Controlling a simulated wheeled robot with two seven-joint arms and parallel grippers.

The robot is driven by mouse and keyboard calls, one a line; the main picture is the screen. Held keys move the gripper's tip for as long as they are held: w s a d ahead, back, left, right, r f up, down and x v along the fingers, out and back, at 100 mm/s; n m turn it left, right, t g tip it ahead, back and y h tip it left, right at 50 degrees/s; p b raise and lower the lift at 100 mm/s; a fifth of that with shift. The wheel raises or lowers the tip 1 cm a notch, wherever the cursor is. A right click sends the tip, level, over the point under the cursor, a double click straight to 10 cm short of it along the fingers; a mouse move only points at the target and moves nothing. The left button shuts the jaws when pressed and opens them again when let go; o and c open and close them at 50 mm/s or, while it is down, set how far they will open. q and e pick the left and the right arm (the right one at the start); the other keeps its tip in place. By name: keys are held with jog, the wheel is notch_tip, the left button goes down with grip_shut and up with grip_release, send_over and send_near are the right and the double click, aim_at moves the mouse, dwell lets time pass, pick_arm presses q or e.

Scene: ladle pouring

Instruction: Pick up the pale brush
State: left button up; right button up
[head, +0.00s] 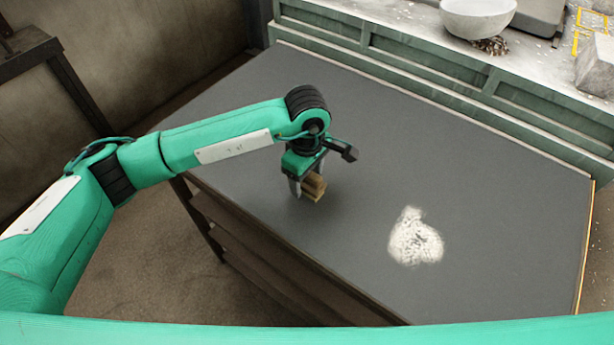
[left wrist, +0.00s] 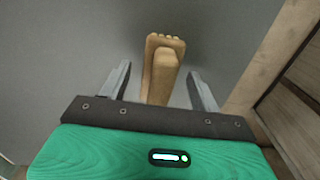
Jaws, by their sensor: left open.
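The pale brush (head: 314,187) is a tan wooden block near the left edge of the grey table (head: 440,150). In the left wrist view the brush (left wrist: 163,66) stands out between the two fingers, with a gap on each side. My left gripper (head: 306,190) is open and reaches down over the brush, its fingers on either side of it. It also shows at the bottom of the left wrist view (left wrist: 160,85). The gripper hides part of the brush in the head view. My right gripper is not in view.
A patch of white powder (head: 415,238) lies on the table to the right. A pale bowl (head: 478,16) and a grey block (head: 596,68) stand on the counter at the back. The table's middle is clear. Its wooden edge (left wrist: 270,60) runs close beside the brush.

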pick_arm(q)
jog(key=shift+f, duration=0.1)
jog(key=c, duration=1.1)
jog(key=shift+r, duration=0.2)
jog(key=shift+r, duration=0.25)
jog(key=shift+r+b, duration=2.6)
jog(key=shift+r, duration=7)
